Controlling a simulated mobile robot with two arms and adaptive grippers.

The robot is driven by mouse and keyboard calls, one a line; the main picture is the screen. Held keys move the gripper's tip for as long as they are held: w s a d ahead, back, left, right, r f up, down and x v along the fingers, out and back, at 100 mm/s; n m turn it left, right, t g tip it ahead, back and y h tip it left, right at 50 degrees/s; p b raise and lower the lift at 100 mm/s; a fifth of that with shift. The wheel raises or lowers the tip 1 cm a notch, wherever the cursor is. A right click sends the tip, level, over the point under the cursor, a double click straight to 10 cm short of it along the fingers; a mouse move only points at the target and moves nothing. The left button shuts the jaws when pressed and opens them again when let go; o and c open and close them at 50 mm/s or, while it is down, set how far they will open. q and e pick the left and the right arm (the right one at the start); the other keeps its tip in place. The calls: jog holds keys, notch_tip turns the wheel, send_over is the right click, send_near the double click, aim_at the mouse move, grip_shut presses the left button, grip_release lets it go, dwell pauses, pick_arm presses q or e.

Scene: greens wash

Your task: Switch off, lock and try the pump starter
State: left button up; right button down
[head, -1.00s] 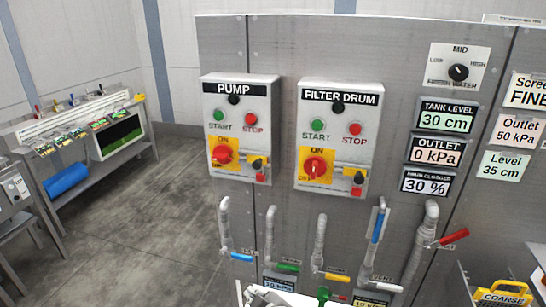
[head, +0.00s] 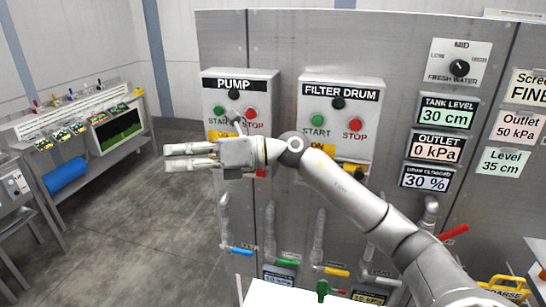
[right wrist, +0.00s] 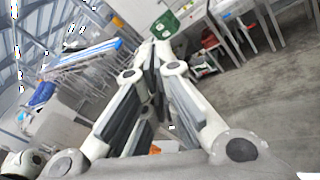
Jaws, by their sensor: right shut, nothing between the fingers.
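The pump starter (head: 260,92) is the grey box labelled PUMP on the steel panel in the head view. Its green START button (head: 218,111), red STOP button (head: 250,114) and black lamp (head: 233,95) show. My right gripper (head: 168,157) is shut and empty, in front of the starter's lower part, with its fingers pointing left past the box edge. It hides the starter's red rotary switch and most of its yellow plate. In the right wrist view my right gripper's fingers (right wrist: 158,48) come together with nothing held. My left gripper is not in view.
The similar FILTER DRUM starter (head: 366,100) stands to the right, its lower part behind my right arm. Pipes with coloured valve handles, such as a blue one (head: 236,250), run below. A bench (head: 100,158) stands at the left; the floor between is clear.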

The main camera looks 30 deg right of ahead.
jog(key=s+d+g+h, duration=0.1)
jog(key=d+h, duration=0.3)
jog(key=d, duration=0.5)
jog(key=s+d+r+g+h, duration=0.1)
jog(key=d+h, duration=0.3)
jog(key=d, duration=0.6)
jog(key=s+d+r+h, duration=0.1)
jog(key=s+d+h, duration=0.2)
jog(key=d, duration=0.6)
jog(key=shift+d+n+g+h, duration=0.3)
jog(key=shift+g+h, duration=0.1)
jog(key=shift+h, duration=0.2)
jog(key=w+a+r+p+x, duration=0.1)
jog(key=p+x, duration=0.4)
jog(key=x, duration=0.8)
jog(key=shift+w, duration=0.45)
jog(key=shift+f, duration=0.1)
jog(key=shift+a, duration=0.1)
